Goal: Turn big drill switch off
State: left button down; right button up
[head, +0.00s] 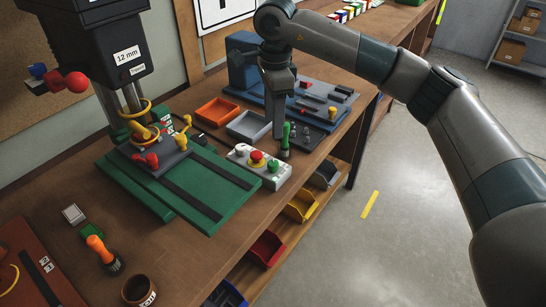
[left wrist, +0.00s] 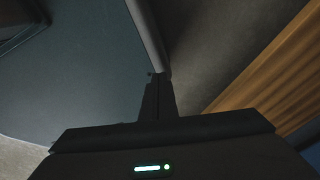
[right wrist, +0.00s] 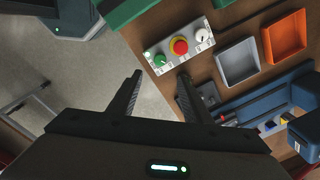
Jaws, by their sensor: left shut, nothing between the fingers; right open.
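The big drill (head: 115,50) stands at the left of the bench on a green base (head: 215,210), with a "12 mm" label on its head. A grey control box (head: 240,159) sits beside the base; it carries a red mushroom button (head: 257,156) on yellow, a green button (head: 273,165) and a pale knob (head: 241,149). In the right wrist view the box (right wrist: 190,62) lies just beyond the fingertips. My right gripper (right wrist: 158,77) is open and empty, pointing down beside the box near its green-button end. My left gripper (left wrist: 157,76) is shut and empty, outside the head view.
An orange tray (head: 216,111) and a grey tray (head: 249,125) lie behind the box. A blue machine (head: 243,60) stands at the back. An orange-handled brush (head: 98,247) and brown cup (head: 139,290) are at the front.

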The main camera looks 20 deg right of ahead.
aim_at(273, 163)
jog(key=f+p, duration=0.1)
jog(key=f, duration=0.3)
jog(key=f+p, duration=0.2)
jog(key=f, duration=0.2)
jog(key=f+p, duration=0.1)
jog(key=f, duration=0.3)
jog(key=shift+w+f, duration=0.35)
jog(key=shift+f+p, duration=0.45)
jog(key=shift+f, duration=0.4)
pick_arm(q)
jog(key=r, duration=0.2)
jog(key=s+r, duration=0.1)
jog(key=r, duration=0.2)
jog(key=shift+s+r, duration=0.1)
jog(key=shift+s, duration=0.1)
pick_arm(e)
jog(key=c, duration=1.1)
